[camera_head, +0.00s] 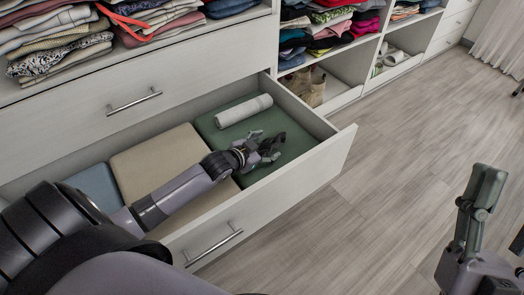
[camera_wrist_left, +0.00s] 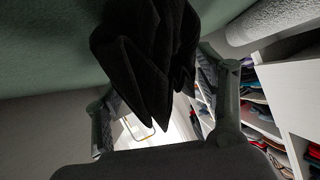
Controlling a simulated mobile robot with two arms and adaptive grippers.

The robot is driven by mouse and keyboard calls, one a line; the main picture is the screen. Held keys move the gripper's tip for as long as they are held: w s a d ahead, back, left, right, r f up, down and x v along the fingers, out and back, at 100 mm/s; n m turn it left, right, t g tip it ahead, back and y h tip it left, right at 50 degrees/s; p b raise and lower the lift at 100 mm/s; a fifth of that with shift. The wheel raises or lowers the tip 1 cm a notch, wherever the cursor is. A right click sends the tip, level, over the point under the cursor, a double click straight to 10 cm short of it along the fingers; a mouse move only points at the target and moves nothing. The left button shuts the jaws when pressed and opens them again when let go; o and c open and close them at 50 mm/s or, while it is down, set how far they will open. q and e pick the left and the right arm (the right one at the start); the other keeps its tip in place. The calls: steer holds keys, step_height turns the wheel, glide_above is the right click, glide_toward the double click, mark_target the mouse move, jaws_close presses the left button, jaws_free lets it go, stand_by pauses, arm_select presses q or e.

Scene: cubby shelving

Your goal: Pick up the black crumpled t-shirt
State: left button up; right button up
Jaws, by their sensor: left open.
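The black crumpled t-shirt (camera_wrist_left: 145,60) hangs large in the upper middle of the left wrist view, between the two fingers. In the head view it is a small dark shape (camera_head: 272,144) over the green folded cloth in the open drawer. My left gripper (camera_head: 262,152) is at the t-shirt, low over the green cloth. In the left wrist view its fingers (camera_wrist_left: 160,90) are apart on either side of the t-shirt. I cannot tell whether they touch it. My right gripper (camera_head: 482,205) shows in part at the lower right, over the floor, far from the drawer.
The open drawer (camera_head: 341,150) holds a green folded cloth (camera_head: 285,125), a beige one (camera_head: 160,158), a blue-grey one (camera_head: 93,185) and a rolled white towel (camera_head: 244,111). The drawer walls surround my left gripper. Shelves of folded clothes (camera_head: 325,25) stand behind. The floor (camera_head: 400,160) at right is clear.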

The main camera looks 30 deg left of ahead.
arm_select(q)
steer(key=shift+c, duration=0.5)
steer(key=c, duration=1.3)
steer(key=shift+o, duration=0.2)
